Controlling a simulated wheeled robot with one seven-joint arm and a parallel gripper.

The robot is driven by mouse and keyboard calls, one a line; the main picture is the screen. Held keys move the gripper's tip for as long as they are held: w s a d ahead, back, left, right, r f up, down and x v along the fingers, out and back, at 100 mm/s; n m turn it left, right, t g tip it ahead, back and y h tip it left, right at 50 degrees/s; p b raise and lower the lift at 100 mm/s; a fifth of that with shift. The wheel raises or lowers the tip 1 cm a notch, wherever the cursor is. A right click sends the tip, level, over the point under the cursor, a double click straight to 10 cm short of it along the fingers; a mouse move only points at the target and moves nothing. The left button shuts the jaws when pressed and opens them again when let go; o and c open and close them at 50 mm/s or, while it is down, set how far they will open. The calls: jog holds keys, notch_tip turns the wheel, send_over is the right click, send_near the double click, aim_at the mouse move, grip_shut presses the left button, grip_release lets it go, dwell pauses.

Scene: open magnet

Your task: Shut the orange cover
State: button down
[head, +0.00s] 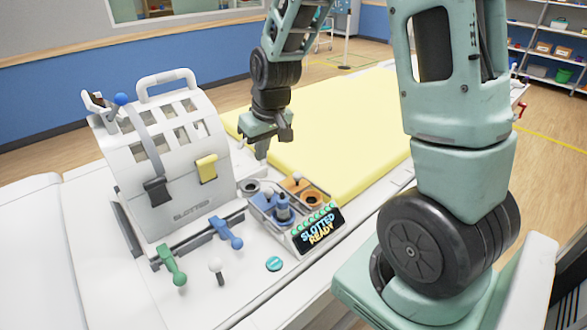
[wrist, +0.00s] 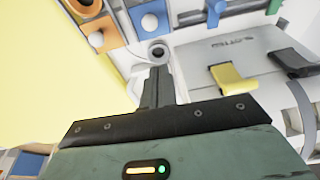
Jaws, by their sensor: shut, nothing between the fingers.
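The orange cover (head: 294,186) is a small flat plate with a pale knob, lying on the small control panel behind a round orange-rimmed hole (head: 313,199). The hole is uncovered, and the cover lies beside it. In the wrist view the orange cover (wrist: 104,27) with its white knob is at the upper left, and part of the orange-rimmed hole (wrist: 86,5) shows at the top edge. My gripper (head: 262,152) is shut and empty, above and behind the panel, apart from the cover.
A white slotted machine (head: 180,190) with a yellow latch (head: 207,168) stands left. A yellow mat (head: 330,125) lies behind. A grey ring (head: 250,187) is near the fingers.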

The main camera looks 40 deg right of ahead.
jog(key=m+h, duration=0.1)
jog(key=m, duration=0.1)
send_over(291, 178)
notch_tip(291, 178, down, 2)
jog(key=p+x, duration=0.2)
jog(key=x, duration=0.8)
jog(key=shift+s+d, duration=0.1)
jog(key=shift+s, duration=0.1)
jog(key=s, duration=0.1)
jog(key=p, duration=0.1)
jog(key=s+r, duration=0.1)
jog(key=shift+s+a+p, duration=0.3)
jog(key=shift+a+p, duration=0.05)
jog(key=shift+p, duration=0.05)
jog(key=shift+s+a, duration=0.15)
jog(key=shift+s, duration=0.4)
jog(key=shift+f, duration=0.1)
